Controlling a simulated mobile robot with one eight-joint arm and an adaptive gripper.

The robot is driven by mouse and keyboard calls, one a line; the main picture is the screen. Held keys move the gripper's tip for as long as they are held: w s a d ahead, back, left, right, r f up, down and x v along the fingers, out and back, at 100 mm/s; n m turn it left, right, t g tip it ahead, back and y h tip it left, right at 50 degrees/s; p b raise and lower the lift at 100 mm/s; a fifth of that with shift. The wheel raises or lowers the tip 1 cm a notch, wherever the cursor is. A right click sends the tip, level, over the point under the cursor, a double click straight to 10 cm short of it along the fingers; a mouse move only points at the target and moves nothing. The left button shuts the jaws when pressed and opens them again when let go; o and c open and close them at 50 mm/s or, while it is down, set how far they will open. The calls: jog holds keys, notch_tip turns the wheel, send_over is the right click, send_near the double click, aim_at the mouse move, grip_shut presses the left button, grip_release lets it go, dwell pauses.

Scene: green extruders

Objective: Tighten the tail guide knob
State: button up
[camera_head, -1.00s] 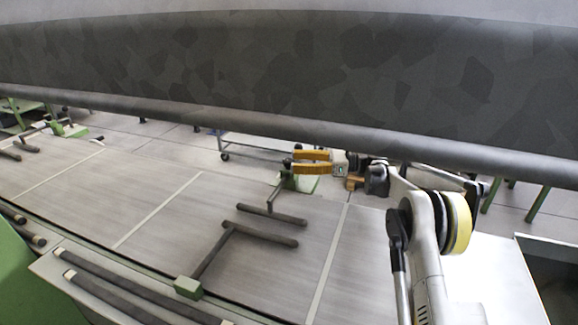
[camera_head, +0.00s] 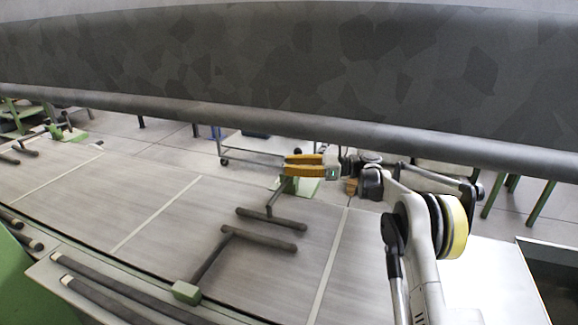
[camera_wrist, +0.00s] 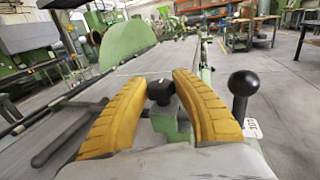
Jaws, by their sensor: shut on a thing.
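The black tail guide knob (camera_wrist: 160,91) shows in the wrist view on a small green fixture (camera_wrist: 170,124). My gripper (camera_wrist: 166,86) has two ribbed yellow fingers, shut on the knob from both sides. In the head view my gripper (camera_head: 288,165) reaches in from the right over the green guide mount (camera_head: 306,187) at the table's far edge. The knob is hidden by the fingers there. A black ball-ended lever (camera_wrist: 243,88) stands upright just right of the fingers in the wrist view, apart from them.
Dark bars (camera_head: 258,238) lie across the grey table (camera_head: 150,200). A large dark roller (camera_head: 300,75) spans the top of the head view. A wheeled cart (camera_head: 250,152) stands behind the table. The table surface left of the bars is mostly clear.

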jog(key=shift+t, duration=0.3)
jog(key=m+t, duration=0.2)
jog(key=m+t+h, duration=0.1)
jog(key=m+t, duration=0.1)
jog(key=t, duration=0.1)
jog(key=shift+s+a+h+p, duration=0.1)
jog(key=shift+s+h+p, duration=0.05)
jog(key=shift+h+p, duration=0.15)
jog(key=m+t+h, duration=0.2)
jog(key=t, duration=0.1)
jog(key=m+t+h, duration=0.3)
jog(key=t, duration=0.1)
jog(key=shift+a, duration=0.15)
jog(key=m+t+h, duration=0.1)
jog(key=m+h, duration=0.1)
jog(key=h, duration=0.1)
jog(key=m+t+h, duration=0.2)
jog(key=m+h, duration=0.1)
jog(key=h, duration=0.1)
jog(key=shift+a+m+h+b, duration=0.1)
jog(key=shift+m+h+b, duration=0.2)
jog(key=shift+m+t+h, duration=0.4)
jog(key=shift+m+h, duration=1.2)
jog(key=shift+h, duration=0.9)
jog(key=o, duration=1.2)
